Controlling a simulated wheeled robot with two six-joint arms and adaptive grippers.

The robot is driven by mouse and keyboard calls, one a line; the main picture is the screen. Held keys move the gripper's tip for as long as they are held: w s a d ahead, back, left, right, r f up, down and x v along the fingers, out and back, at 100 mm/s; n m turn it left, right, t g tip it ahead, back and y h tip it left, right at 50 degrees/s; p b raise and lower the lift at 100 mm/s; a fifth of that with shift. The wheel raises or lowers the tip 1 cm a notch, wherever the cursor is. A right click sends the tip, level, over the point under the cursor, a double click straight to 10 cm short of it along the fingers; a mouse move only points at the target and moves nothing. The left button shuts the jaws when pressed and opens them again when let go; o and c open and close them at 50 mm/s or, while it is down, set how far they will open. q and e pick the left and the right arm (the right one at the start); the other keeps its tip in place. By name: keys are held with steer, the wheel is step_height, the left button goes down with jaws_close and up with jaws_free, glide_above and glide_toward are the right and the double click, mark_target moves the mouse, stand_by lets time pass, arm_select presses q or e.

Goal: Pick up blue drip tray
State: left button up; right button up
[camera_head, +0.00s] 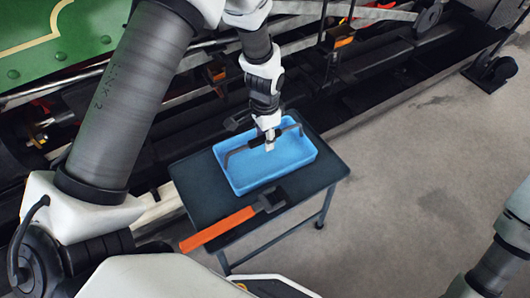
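The blue drip tray (244,180) is a shallow open box lying flat on a dark wheeled cart, near the middle of the view. A thin dark bar (238,152), which looks like its handle, spans over it from left to right. My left gripper (269,144) points down over the tray at the middle of this bar. Its fingertips are small and overlap the bar, so I cannot tell whether they are closed on it. My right arm shows at the lower right edge; its gripper is out of view.
A hammer with an orange handle (218,229) lies on the cart (318,178) in front of the tray, its handle sticking out past the edge. Bare concrete floor (400,190) is clear at right.

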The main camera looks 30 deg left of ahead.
arm_select(q)
jaws_close()
